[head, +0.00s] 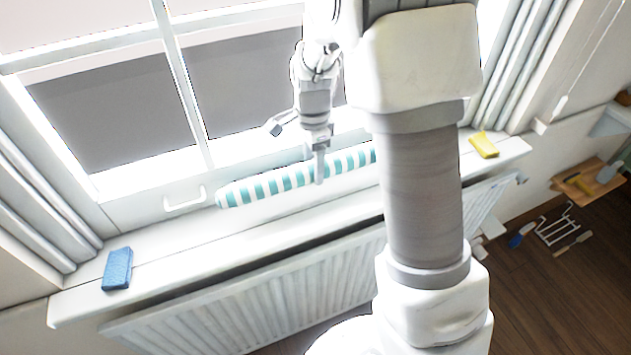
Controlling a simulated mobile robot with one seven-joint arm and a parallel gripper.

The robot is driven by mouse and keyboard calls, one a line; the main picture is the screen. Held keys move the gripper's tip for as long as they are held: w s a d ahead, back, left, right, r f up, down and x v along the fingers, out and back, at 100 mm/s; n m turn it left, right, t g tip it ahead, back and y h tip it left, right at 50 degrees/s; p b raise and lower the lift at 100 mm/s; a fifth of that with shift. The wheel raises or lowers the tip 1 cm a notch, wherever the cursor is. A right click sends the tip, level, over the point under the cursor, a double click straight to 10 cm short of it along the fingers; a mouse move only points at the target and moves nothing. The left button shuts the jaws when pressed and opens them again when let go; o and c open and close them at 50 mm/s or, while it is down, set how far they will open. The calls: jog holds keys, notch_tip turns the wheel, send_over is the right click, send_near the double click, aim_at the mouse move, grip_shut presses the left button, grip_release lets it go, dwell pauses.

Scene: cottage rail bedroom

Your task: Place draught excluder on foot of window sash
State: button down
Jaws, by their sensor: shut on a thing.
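The draught excluder (262,188) is a long roll with teal and white stripes. It lies along the foot of the window sash (150,200), above the white sill; I cannot tell whether it touches the sash or the sill. Its left end is just right of the white sash handle (184,199). Its right end is hidden behind my arm. My gripper (319,168) points down at the middle of the roll and is shut on it. One finger shows in front of the roll; the other is hidden.
A blue sponge (117,268) lies on the left of the sill (200,262), and a yellow sponge (484,145) on the right. A white radiator (270,308) is below. Curtains hang at both sides. A wooden board (590,184) and a wire rack (558,226) are at the right.

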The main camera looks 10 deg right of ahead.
aim_at(313, 181)
jog(key=shift+f, duration=2.55)
jog(key=shift+b, duration=0.3)
jog(key=shift+f, duration=0.2)
jog(key=shift+c, duration=2)
grip_release()
